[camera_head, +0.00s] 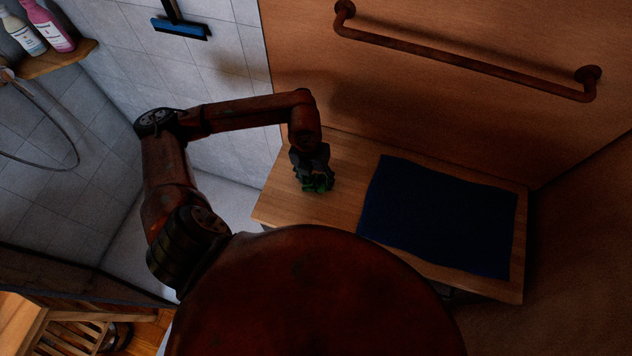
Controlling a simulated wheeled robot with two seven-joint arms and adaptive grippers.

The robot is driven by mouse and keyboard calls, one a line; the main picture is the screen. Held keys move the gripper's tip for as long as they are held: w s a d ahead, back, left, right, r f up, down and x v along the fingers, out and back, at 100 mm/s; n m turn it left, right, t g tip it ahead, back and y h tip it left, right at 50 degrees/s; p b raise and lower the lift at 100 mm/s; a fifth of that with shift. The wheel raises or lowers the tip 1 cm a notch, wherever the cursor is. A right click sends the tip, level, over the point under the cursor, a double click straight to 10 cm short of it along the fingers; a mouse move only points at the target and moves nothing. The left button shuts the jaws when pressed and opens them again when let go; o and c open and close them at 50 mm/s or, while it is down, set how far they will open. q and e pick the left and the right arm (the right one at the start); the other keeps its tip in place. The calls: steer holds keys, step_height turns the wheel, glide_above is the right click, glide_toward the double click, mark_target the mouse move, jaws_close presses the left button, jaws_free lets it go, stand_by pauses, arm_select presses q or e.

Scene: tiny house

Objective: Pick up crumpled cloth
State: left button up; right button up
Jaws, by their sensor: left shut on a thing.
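A small green crumpled cloth (318,184) is at the left part of a wooden bench top (285,208). My left gripper (314,178) points down from above and is shut on the cloth. The gripper covers most of the cloth, and only green bits show around the fingertips. I cannot tell whether the cloth still touches the wood. My right gripper is not in view.
A flat dark blue mat (438,215) covers the right part of the bench top. A rusty towel bar (465,62) is on the wooden wall behind. A squeegee (180,28) hangs on the tiles, and bottles (50,25) stand on a corner shelf (58,60).

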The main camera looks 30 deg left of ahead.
mark_target(316, 180)
arm_select(q)
steer(key=shift+r, duration=0.1)
steer(key=shift+r, duration=0.45)
step_height(316, 180, up, 2)
steer(key=shift+r, duration=0.25)
steer(key=s+r+p, duration=0.9)
steer(key=s+p, duration=0.2)
steer(key=s, duration=0.3)
steer(key=shift+d+r, duration=0.25)
steer(key=shift+d, duration=0.1)
steer(key=shift+o, duration=0.5)
